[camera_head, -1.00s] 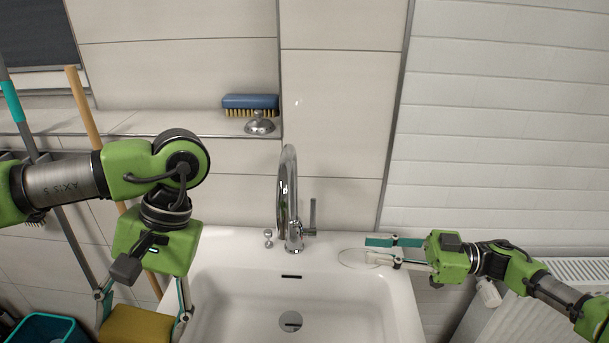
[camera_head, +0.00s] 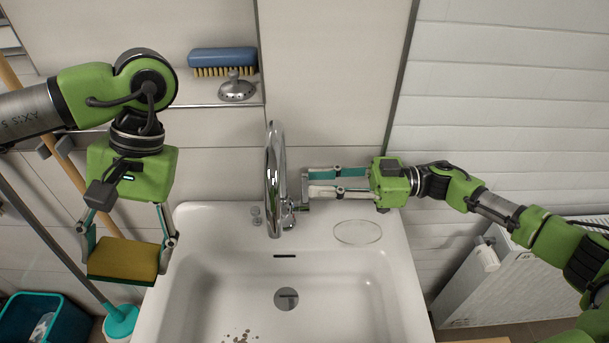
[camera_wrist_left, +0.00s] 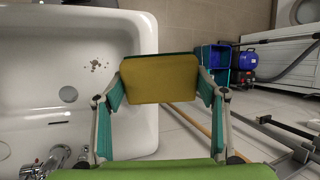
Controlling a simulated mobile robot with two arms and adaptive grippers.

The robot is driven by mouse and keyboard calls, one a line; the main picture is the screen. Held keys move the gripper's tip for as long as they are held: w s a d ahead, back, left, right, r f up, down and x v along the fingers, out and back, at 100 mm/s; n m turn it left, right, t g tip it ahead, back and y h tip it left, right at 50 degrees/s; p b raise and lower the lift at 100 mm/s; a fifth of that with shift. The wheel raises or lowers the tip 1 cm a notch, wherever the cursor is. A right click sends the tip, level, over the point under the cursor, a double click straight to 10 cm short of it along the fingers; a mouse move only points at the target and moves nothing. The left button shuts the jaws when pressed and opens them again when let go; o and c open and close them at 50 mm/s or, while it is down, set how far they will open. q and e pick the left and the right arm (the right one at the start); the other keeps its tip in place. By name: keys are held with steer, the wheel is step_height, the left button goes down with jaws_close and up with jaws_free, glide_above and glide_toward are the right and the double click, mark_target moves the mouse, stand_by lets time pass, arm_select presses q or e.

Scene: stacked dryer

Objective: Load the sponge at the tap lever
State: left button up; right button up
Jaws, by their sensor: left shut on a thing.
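A yellow-brown sponge (camera_head: 122,261) with a dark green face hangs over the floor left of the sink; it also shows in the left wrist view (camera_wrist_left: 160,80). My left gripper (camera_head: 127,243) is shut on it, one finger at each end. The chrome tap (camera_head: 275,180) stands at the back of the sink, its lever (camera_head: 304,188) on its right side. My right gripper (camera_head: 309,182) has its fingers apart, with the tips close by the lever. I cannot tell whether they touch it.
The white sink (camera_head: 190,290) has dark spots (camera_head: 240,336) in its basin. A clear round dish (camera_head: 357,232) lies on its right rim. A blue brush (camera_head: 222,61) and a metal piece (camera_head: 236,90) are on the ledge. A teal bucket (camera_head: 45,320) stands lower left.

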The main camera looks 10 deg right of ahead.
mark_target(305, 202)
steer(key=shift+w+a+p, duration=0.15)
steer(key=shift+w+a, duration=0.05)
steer(key=shift+a, duration=0.7)
steer(key=shift+w+a+p, duration=0.15)
steer(key=shift+w+a, duration=0.05)
steer(key=shift+a, duration=0.7)
jaws_close()
steer(key=s+n, duration=0.2)
steer(key=n, duration=0.1)
steer(key=shift+a+f, duration=0.15)
steer(key=shift+a, duration=0.05)
jaws_free()
steer(key=shift+s, duration=0.1)
